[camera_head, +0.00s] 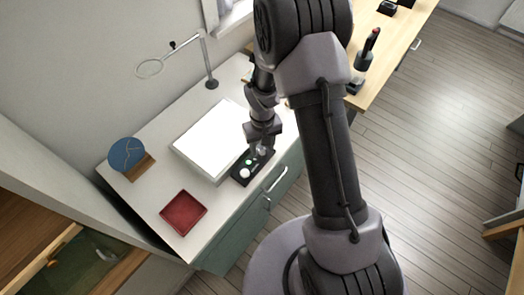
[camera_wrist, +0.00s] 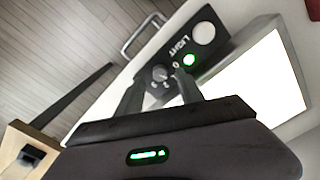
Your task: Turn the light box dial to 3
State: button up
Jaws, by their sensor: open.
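The light box (camera_head: 213,140) lies on the white worktop with its panel glowing white; the bright panel also shows in the wrist view (camera_wrist: 262,80). Its black control strip (camera_head: 253,166) runs along the front side. In the wrist view the strip carries the dial (camera_wrist: 160,73), a lit green button (camera_wrist: 190,60), a white round knob (camera_wrist: 204,33) and the word LIGHT. My gripper (camera_wrist: 160,88) is open, its two fingers pointing at the dial, one on each side of it. Whether they touch it cannot be told. The dial's setting is too small to read surely.
A red tray (camera_head: 184,212) lies on the worktop's front left. A blue disc with gold seams (camera_head: 126,154) stands at the left, and a magnifier on a stand (camera_head: 210,80) at the back. A drawer handle (camera_head: 275,180) projects below the control strip.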

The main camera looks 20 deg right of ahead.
aim_at(262, 154)
jog(key=shift+f, duration=1.1)
jog(key=shift+c, duration=0.4)
grip_shut()
jog(key=shift+b, duration=0.3)
jog(key=m+b, duration=0.2)
jog(key=m, duration=0.2)
jog(key=shift+f+m, duration=0.1)
jog(key=shift+m, duration=0.3)
jog(key=m+b, duration=0.2)
jog(key=m, duration=0.2)
jog(key=shift+d+m+b, duration=0.1)
jog(key=shift+m+b, duration=0.2)
jog(key=shift+b, duration=0.05)
jog(key=m+b, duration=0.2)
jog(key=m, duration=0.2)
jog(key=shift+m+b, duration=1)
jog(key=shift+m, duration=1.1)
